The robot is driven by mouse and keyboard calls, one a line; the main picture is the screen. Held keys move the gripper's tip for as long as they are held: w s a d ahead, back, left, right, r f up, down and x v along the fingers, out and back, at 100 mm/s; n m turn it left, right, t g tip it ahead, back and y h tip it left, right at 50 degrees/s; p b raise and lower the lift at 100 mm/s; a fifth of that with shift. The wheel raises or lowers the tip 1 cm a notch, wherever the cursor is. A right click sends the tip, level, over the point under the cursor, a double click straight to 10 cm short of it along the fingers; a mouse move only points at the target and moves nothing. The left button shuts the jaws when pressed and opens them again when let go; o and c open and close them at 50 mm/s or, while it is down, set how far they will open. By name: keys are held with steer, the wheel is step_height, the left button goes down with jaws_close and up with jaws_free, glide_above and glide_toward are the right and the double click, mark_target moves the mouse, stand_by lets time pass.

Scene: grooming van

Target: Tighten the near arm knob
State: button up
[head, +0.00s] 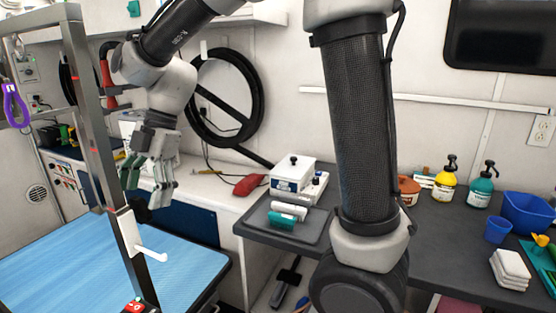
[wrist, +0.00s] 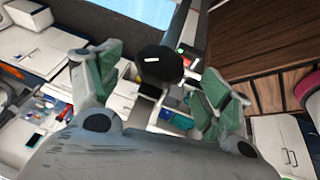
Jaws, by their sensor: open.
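The near arm of the grooming table is an upright grey metal post (head: 97,130) at the left of the head view, with a white sleeve (head: 128,233) and a white lever low on it. A black knob (head: 142,211) shows beside the post, just above the sleeve. My gripper (head: 148,184) points down above the knob, its fingers apart and empty. In the wrist view the round black knob (wrist: 160,64) lies between the two green-padded fingers, with a gap on each side. How far it lies beyond the fingertips is hard to tell.
The blue table top (head: 60,262) spreads below the post. The dark counter (head: 445,245) on the right holds a tray (head: 312,226), pump bottles and a blue bin (head: 527,212).

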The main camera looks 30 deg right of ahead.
mark_target(142, 198)
steer(key=v, duration=0.4)
steer(key=shift+w, duration=0.1)
steer(key=s+d+m+t+h, duration=0.1)
steer(key=s+d+m, duration=0.3)
steer(key=d+m, duration=0.2)
steer(key=s+d+r+m+t+h, duration=0.1)
steer(key=s+d+m, duration=0.3)
steer(key=d, duration=0.6)
steer(key=s+d+m+t+h, duration=0.1)
steer(key=s+d+m, duration=0.3)
steer(key=d+m, duration=0.4)
steer(key=shift+d+r+m+t, duration=0.2)
steer(key=shift+m+t, duration=0.3)
steer(key=shift+t, duration=0.1)
steer(key=shift+w+a, duration=0.1)
